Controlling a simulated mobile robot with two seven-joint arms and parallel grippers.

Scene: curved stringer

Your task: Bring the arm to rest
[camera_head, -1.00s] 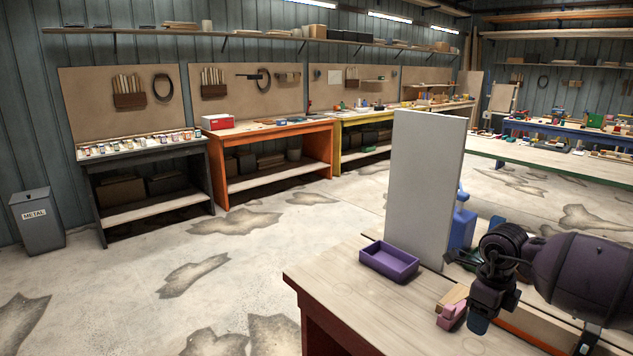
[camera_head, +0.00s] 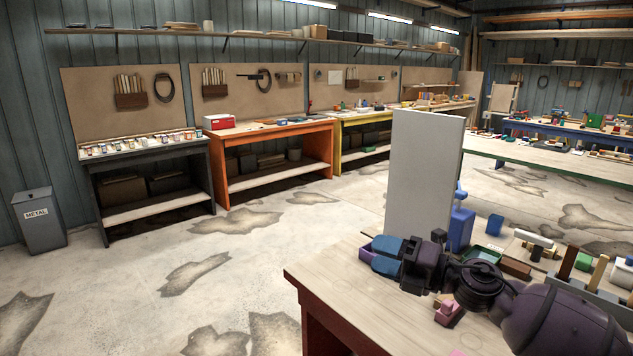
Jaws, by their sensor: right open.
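My right arm comes in from the lower right over the near workbench (camera_head: 345,290). Its gripper (camera_head: 380,256) points left, with two blue fingers slightly apart, open. I see nothing between them. The fingers are over or in front of the purple tray (camera_head: 364,249), hiding most of it; I cannot tell whether they touch it. My left gripper is out of view.
A tall grey panel (camera_head: 424,180) stands upright just behind the gripper. The bench's left front is clear.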

